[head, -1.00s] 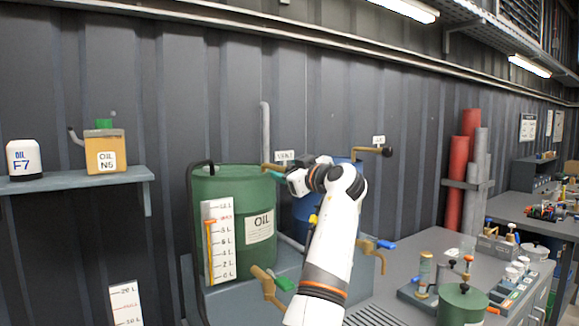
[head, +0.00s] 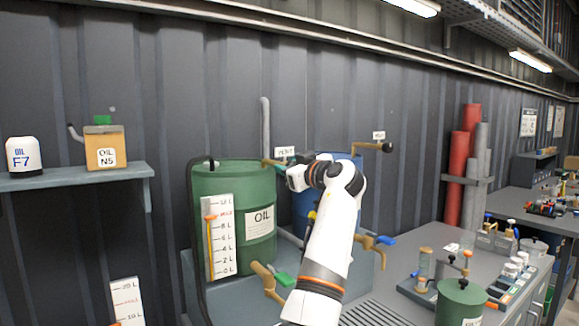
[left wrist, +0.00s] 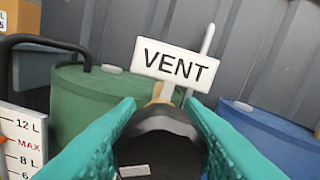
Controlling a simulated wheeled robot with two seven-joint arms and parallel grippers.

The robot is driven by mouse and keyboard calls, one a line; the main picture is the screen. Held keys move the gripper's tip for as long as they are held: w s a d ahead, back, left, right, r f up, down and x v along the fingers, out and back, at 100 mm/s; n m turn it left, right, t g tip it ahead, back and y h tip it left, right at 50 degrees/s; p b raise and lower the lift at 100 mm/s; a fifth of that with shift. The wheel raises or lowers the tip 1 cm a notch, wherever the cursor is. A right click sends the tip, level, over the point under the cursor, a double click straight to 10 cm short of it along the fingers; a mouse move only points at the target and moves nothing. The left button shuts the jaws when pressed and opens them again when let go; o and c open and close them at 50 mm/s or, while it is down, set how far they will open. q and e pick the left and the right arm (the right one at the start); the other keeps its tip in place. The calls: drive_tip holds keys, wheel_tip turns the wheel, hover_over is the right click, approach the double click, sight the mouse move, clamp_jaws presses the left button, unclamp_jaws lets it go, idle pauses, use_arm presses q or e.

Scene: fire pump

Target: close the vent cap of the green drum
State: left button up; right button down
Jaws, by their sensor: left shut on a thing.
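The green drum (head: 222,190) stands on a grey stand at the left, with an OIL label and a level gauge. A brass vent pipe at its top right bears a white VENT sign (head: 285,152), which also shows large in the left wrist view (left wrist: 178,66). My left gripper (head: 280,166) is at this vent, just right of the drum's top. In the left wrist view its teal fingers (left wrist: 160,128) are shut on the dark vent cap (left wrist: 155,122), in front of the brass pipe. The fingers hide the cap in the head view. My right gripper is out of view.
A blue drum (head: 347,170) stands behind my left arm, with its own dark-capped vent (head: 387,148). A brass tap with a green handle (head: 284,279) sticks out below the green drum. A shelf (head: 80,180) with oil containers hangs at the left.

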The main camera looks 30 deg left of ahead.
use_arm(q)
drive_tip(key=m+p, duration=0.1)
drive_tip(key=m, duration=0.3)
drive_tip(key=shift+r+p, duration=0.1)
drive_tip(key=shift+p, duration=0.3)
drive_tip(key=m+p, duration=0.1)
drive_tip(key=m, duration=0.2)
drive_tip(key=shift+m, duration=0.4)
drive_tip(key=m+p, duration=0.3)
drive_tip(key=m, duration=0.3)
drive_tip(key=shift+w, duration=0.1)
drive_tip(key=m+p, duration=0.3)
drive_tip(key=m, duration=0.1)
drive_tip(key=shift+m, duration=0.4)
drive_tip(key=shift+f+m+p, duration=0.2)
drive_tip(key=shift+m+p, duration=1.35)
drive_tip(key=shift+m, duration=0.55)
drive_tip(key=o, duration=1)
drive_tip(key=shift+d, duration=0.1)
drive_tip(key=shift+c, duration=0.2)
drive_tip(key=shift+o, duration=0.2)
